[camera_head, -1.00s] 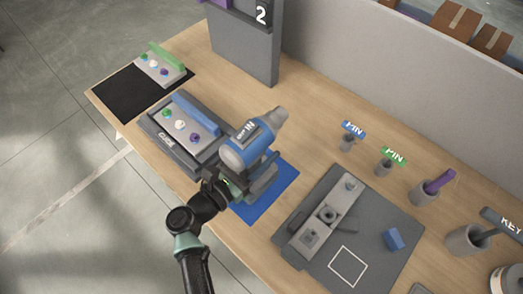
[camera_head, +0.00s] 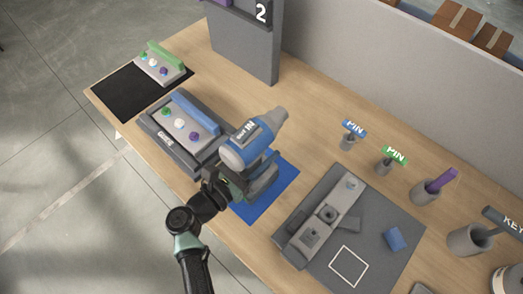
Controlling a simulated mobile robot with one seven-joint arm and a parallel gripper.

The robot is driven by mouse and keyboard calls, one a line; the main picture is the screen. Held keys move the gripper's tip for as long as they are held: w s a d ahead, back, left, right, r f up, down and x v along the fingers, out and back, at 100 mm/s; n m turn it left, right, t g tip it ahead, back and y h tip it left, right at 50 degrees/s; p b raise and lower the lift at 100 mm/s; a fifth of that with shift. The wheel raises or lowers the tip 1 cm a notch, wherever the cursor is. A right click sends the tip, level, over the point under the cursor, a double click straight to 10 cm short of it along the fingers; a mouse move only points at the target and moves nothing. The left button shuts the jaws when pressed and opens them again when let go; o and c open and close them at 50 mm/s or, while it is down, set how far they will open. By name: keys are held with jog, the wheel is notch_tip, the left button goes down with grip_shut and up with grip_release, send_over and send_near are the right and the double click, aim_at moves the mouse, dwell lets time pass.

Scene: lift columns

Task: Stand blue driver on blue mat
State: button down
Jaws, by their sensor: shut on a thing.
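The blue driver (camera_head: 247,144) is a blue and grey power tool, upright, with its nose pointing to the upper right. My gripper (camera_head: 240,184) is shut on its handle from the near left side. The blue mat (camera_head: 277,193) lies flat on the wooden table under the driver. The driver's grey base is over the mat, partly hidden by my gripper. I cannot tell whether the base touches the mat.
A dark tray (camera_head: 152,127) with a panel of coloured knobs stands left of the driver. A grey board (camera_head: 398,255) with a fixture and a blue block (camera_head: 395,239) lies to the right. Pin holders (camera_head: 348,143) stand behind it. A grey post (camera_head: 243,52) rises at the back.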

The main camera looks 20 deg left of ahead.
jog(key=shift+c, duration=1.7)
grip_release()
jog(key=shift+o, duration=0.5)
jog(key=shift+s+f, duration=0.1)
jog(key=shift+f, duration=0.1)
jog(key=b+v, duration=0.3)
jog(key=v, duration=0.9)
jog(key=shift+s+a+r, duration=0.15)
jog(key=shift+s+r, duration=0.1)
jog(key=shift+s, duration=0.1)
